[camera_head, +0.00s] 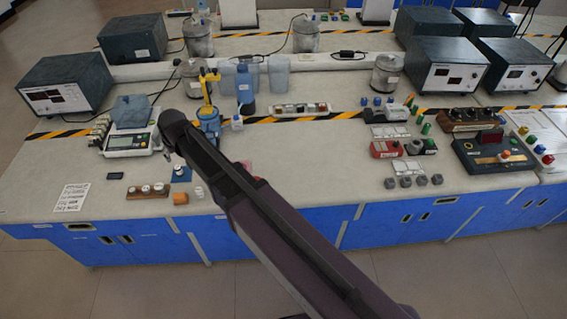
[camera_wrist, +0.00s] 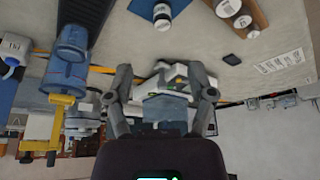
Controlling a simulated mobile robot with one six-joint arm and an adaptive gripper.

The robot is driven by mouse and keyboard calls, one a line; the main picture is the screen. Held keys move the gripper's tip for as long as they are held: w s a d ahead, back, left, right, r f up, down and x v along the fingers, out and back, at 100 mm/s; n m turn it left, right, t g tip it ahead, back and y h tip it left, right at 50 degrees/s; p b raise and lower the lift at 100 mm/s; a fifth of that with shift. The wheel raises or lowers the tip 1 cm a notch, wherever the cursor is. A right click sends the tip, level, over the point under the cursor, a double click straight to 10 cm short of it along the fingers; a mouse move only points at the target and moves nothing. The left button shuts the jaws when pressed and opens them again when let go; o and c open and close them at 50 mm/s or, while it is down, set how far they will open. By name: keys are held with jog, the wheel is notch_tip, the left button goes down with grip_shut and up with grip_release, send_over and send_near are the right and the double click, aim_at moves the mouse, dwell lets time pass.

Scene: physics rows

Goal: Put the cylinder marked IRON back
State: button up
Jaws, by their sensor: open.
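Several small pale and metal cylinders stand in a wooden block (camera_head: 148,191) at the front left; the block also shows at the top of the wrist view (camera_wrist: 257,14). A single cylinder (camera_wrist: 162,17) stands on a blue pad (camera_wrist: 143,6), which also shows in the head view (camera_head: 181,178). Another small white cylinder (camera_head: 199,192) stands right of the pad. I cannot read IRON on any of them. My gripper (camera_wrist: 161,76) is open, its fingers spread with nothing held between them.
A white balance (camera_head: 128,143) with a grey-blue piece on it stands at the left; it appears beyond my fingers in the wrist view. A yellow and blue stand (camera_head: 208,100) rises near my arm.

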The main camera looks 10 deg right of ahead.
jog(key=s+d+m+g+h, duration=0.1)
jog(key=s+d, duration=0.3)
jog(key=d, duration=0.9)
jog(key=s+d+f+m+g, duration=0.1)
jog(key=s+d+m, duration=0.2)
jog(key=d, duration=1)
jog(key=s+d+m+g+h, duration=0.1)
jog(key=s+d+m, duration=0.2)
jog(key=d, duration=1)
jog(key=s, duration=0.3)
jog(key=shift+d+f+g+h, duration=0.2)
jog(key=shift+d+g+h, duration=0.1)
jog(key=shift+d, duration=0.1)
